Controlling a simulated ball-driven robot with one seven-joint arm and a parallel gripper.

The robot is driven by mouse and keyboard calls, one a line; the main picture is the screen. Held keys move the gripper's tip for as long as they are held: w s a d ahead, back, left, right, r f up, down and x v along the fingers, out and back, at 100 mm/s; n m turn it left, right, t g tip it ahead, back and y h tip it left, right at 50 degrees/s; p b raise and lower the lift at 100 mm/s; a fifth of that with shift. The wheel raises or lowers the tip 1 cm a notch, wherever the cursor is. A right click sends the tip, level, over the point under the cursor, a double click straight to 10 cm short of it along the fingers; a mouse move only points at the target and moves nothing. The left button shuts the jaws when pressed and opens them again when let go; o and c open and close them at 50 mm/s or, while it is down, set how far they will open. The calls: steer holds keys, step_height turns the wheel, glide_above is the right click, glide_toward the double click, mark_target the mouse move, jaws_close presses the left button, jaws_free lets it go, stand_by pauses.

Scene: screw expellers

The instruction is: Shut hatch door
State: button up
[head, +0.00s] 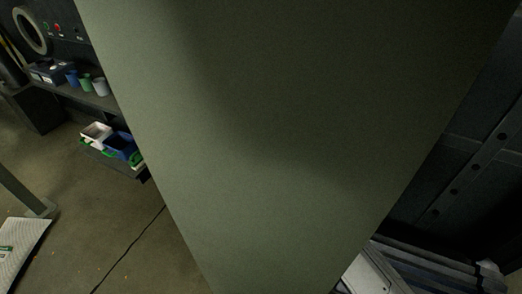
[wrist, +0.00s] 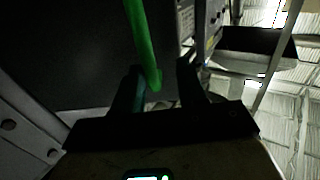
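In the wrist view, my gripper (wrist: 158,72) has its two dark fingers apart. A bright green bar (wrist: 141,40), which looks like a handle, comes down from the top edge and its lower end lies between the fingers in the picture. Gaps show on both sides of the bar, so the fingers are not closed on it. Behind it is a dark flat panel (wrist: 75,50); I cannot tell whether this is the hatch door. In the head view, a large plain grey-green surface (head: 270,130) fills the middle and hides my gripper and the bar; I cannot tell what it belongs to.
In the head view, a shelf with cups (head: 99,87) and a lower shelf with a blue bin (head: 120,145) stand at left. Open floor (head: 130,225) lies in front of them. A dark machine wall (head: 480,150) is at right. In the wrist view, a grey trough (wrist: 255,48) is at upper right.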

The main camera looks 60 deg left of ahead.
steer(key=s+d+p, duration=0.1)
steer(key=d+p, duration=0.8)
steer(key=d, duration=0.3)
steer(key=shift+s+f, duration=0.25)
steer(key=shift+s, duration=0.05)
stand_by(0.7)
steer(key=shift+c, duration=0.4)
